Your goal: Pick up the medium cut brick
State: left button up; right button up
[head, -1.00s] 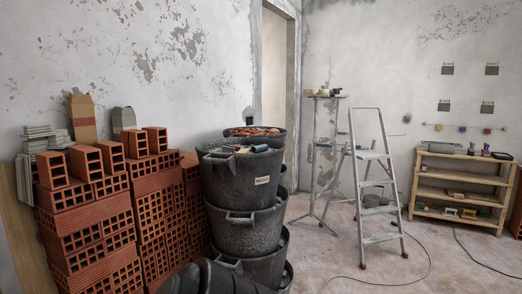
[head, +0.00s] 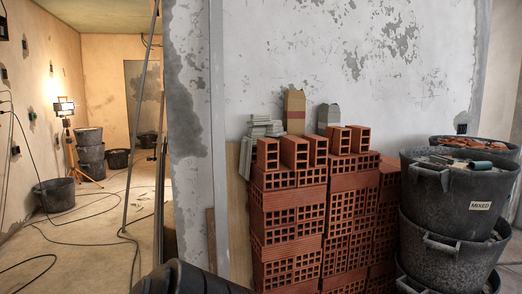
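Several cut hollow red bricks stand on top of the brick stack (head: 290,222). They include a left brick (head: 268,154), a longer one beside it (head: 295,152), a narrow one (head: 318,150) and two at the right, one (head: 339,139) beside the other (head: 360,139). Their lengths differ, but I cannot tell for certain which is the medium one. Neither of my grippers is in view. A dark rounded part, which seems to be mine, shows at the bottom edge.
Stacked black buckets (head: 446,208), one labelled MIXED, stand close to the stack's right. Grey tiles (head: 262,130) and paper bags (head: 294,112) sit behind the bricks. Left, an opening shows a room with a lamp (head: 64,107), buckets (head: 54,195) and floor cables (head: 85,214).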

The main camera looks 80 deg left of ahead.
aim_at(319, 145)
jog(key=u, duration=2.1)
jog(key=i+j, duration=0.2)
jog(key=i, duration=0.2)
jog(key=i+j, duration=0.25)
jog(key=i+u, duration=0.05)
jog(key=i, duration=0.05)
